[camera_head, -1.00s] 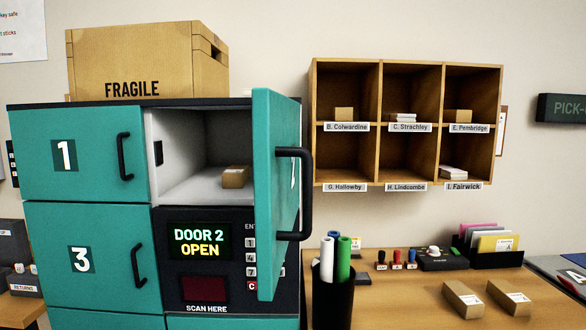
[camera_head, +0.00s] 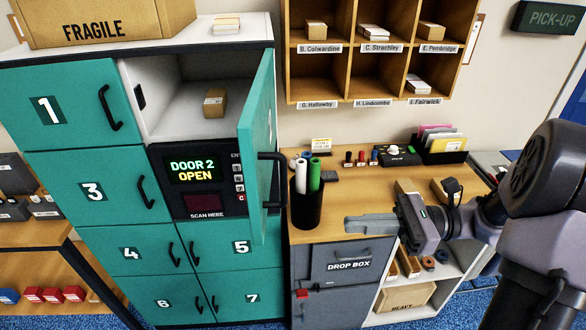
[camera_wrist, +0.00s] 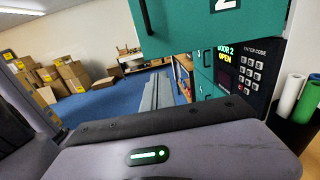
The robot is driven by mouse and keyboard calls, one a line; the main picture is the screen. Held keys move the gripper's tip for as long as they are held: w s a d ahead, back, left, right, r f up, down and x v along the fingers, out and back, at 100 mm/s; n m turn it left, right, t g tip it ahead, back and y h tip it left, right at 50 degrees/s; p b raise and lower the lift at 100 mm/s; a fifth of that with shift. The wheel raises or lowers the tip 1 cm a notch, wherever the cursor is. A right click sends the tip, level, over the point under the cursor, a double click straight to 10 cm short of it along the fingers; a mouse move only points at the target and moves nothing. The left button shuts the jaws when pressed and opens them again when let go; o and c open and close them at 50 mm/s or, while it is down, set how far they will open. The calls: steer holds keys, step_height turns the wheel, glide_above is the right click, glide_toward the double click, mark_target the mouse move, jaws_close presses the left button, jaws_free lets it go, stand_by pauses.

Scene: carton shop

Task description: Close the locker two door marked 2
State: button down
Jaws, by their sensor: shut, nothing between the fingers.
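The teal locker two door (camera_head: 257,150) stands swung open, seen nearly edge-on, with a black handle (camera_head: 271,178) on its outer side. Its compartment (camera_head: 185,100) holds a small brown carton (camera_head: 215,102). The locker display (camera_head: 193,170) reads "DOOR 2 OPEN". My gripper (camera_head: 348,224) is shut and empty, to the right of the door and apart from it, over the counter's front edge. In the wrist view my shut fingers (camera_wrist: 158,92) point ahead, and the teal door with its white 2 (camera_wrist: 205,25) shows above and to the right of them.
A black pen cup (camera_head: 307,206) with rolls stands on the wooden counter (camera_head: 340,190), between the door and my gripper. A grey drop box (camera_head: 345,265) is below. Pigeonholes (camera_head: 368,90) hang behind. Blue floor (camera_wrist: 105,95) shows clear in the wrist view.

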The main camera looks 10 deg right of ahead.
steer(key=w+a+b, duration=0.2)
steer(key=a, duration=1.2)
steer(key=shift+w+b, duration=0.2)
steer(key=shift+b, duration=0.15)
